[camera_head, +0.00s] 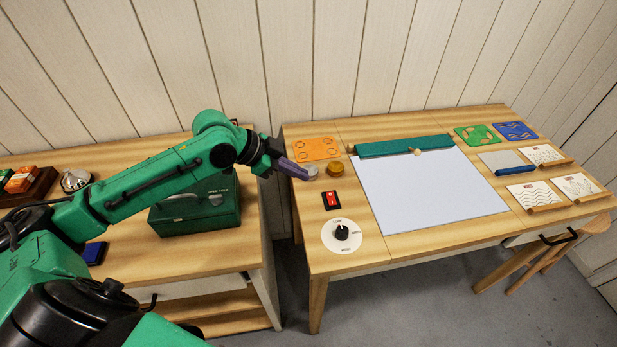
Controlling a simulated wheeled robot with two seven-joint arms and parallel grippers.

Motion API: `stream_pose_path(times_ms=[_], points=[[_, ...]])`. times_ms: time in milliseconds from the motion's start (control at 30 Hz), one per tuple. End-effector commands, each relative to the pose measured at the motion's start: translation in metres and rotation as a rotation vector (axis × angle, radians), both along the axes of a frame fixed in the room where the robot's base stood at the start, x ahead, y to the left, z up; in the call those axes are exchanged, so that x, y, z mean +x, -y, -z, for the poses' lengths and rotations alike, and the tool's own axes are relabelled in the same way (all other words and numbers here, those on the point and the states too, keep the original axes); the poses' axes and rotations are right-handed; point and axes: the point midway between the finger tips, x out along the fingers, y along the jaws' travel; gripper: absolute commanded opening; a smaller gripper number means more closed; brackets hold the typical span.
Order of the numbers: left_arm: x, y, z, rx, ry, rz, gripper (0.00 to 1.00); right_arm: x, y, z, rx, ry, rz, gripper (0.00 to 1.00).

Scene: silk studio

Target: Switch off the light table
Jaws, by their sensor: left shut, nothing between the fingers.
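The light table (428,200) is a pale flat panel set in the wooden table on the right. A red rocker switch (332,199) in a black frame sits left of the panel. A black knob (341,232) on a white round dial is just in front of the switch. My left gripper (305,176) is shut and empty, reaching in from the left above the table's left side, behind the switch and apart from it. My right gripper does not show. Which way the rocker is tipped is too small to tell.
A teal bar (403,146) runs along the panel's back edge. A green case (196,208) stands on the left bench. A gap separates the two tables.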

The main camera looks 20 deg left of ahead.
Motion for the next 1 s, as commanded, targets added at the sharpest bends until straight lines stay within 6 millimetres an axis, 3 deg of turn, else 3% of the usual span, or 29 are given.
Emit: stream_pose_path(times_ms=[133,533,1000], points=[[0.004,-0.013,-0.004,0.003,0.004,-0.009,0.0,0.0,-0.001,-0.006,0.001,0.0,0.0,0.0],[0.009,-0.006,0.004,-0.006,0.003,-0.01,0.0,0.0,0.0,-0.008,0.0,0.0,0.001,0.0],[0.05,0.045,0.073,0.0,-0.002,-0.01,0.0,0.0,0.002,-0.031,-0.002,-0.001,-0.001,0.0]])
